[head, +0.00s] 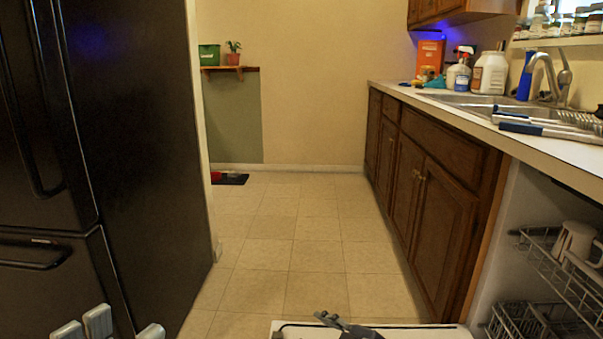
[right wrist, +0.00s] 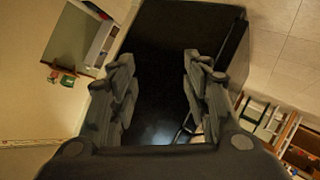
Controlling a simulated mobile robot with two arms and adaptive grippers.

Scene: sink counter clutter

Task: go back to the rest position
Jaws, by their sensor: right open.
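My right gripper (right wrist: 158,70) is open in the right wrist view, its two dark fingers apart with nothing between them. Behind them is the dark face of the fridge. In the head view a dark part of that gripper (head: 345,326) shows at the bottom edge, in front of the white open dishwasher door. Light grey finger-like parts of my left gripper (head: 110,326) show at the bottom left, in front of the fridge. Most of that gripper is cut off by the frame, so its opening is unclear.
The black fridge (head: 135,150) stands at left. Wooden cabinets (head: 433,190) with a sink counter run along the right, with bottles, a faucet and utensils on top. A dishwasher rack (head: 560,275) holds a white mug (head: 573,243). The tiled floor (head: 290,240) between is clear.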

